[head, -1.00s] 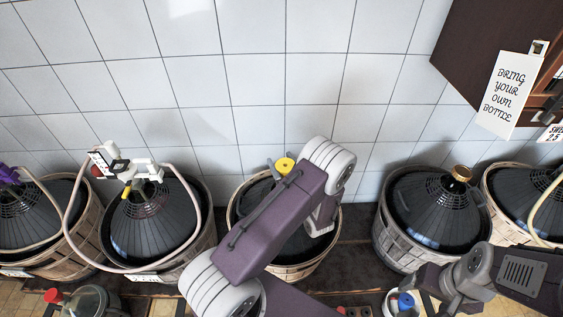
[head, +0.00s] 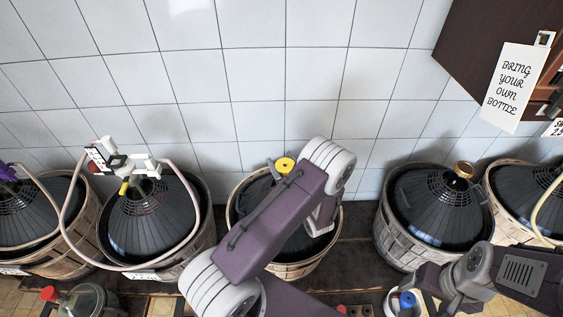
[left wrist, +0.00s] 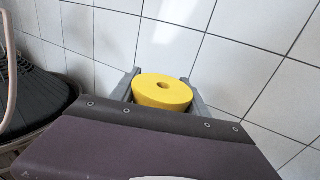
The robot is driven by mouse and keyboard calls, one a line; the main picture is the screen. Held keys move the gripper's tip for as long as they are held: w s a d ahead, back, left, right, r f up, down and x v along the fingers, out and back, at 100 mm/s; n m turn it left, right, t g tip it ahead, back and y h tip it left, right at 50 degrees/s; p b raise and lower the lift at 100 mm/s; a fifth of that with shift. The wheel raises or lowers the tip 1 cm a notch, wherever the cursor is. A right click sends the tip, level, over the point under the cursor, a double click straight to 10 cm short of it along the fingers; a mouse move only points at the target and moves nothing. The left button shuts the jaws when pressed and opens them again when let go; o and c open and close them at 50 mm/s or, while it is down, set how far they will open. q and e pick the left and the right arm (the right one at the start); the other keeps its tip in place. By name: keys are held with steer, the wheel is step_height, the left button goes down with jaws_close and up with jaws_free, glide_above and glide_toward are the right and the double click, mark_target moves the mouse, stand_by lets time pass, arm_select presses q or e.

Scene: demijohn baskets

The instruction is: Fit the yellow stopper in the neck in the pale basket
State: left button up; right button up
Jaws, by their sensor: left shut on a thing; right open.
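The yellow stopper (head: 285,164) is a round disc with a central hole. It sits between the grey fingers of my left gripper (head: 279,166). The left wrist view shows the stopper (left wrist: 162,92) between both fingers of the left gripper (left wrist: 160,98), against the tiles. My left arm crosses the middle basket (head: 290,271), a pale tan one with a dark demijohn. The arm hides most of that demijohn and its neck, so I cannot tell whether the stopper touches it. My right gripper (head: 449,301) is open at the lower right, partly out of clear view.
A demijohn with a white tap and hose (head: 130,165) stands left, another with a gold cap (head: 463,170) right. A jar with a blue lid (head: 407,299) and a red-topped glass vessel (head: 88,300) are in front. A sign (head: 516,88) hangs upper right.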

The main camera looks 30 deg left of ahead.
arm_select(q)
steer(key=o, duration=1.4)
steer(key=shift+o, duration=0.2)
steer(key=shift+f, duration=0.1)
steer(key=b+v, duration=0.3)
steer(key=v, duration=0.5)
steer(key=shift+s+d, duration=0.1)
steer(key=shift+d, duration=0.15)
steer(key=shift+s+d, duration=0.15)
steer(key=shift+s, duration=0.1)
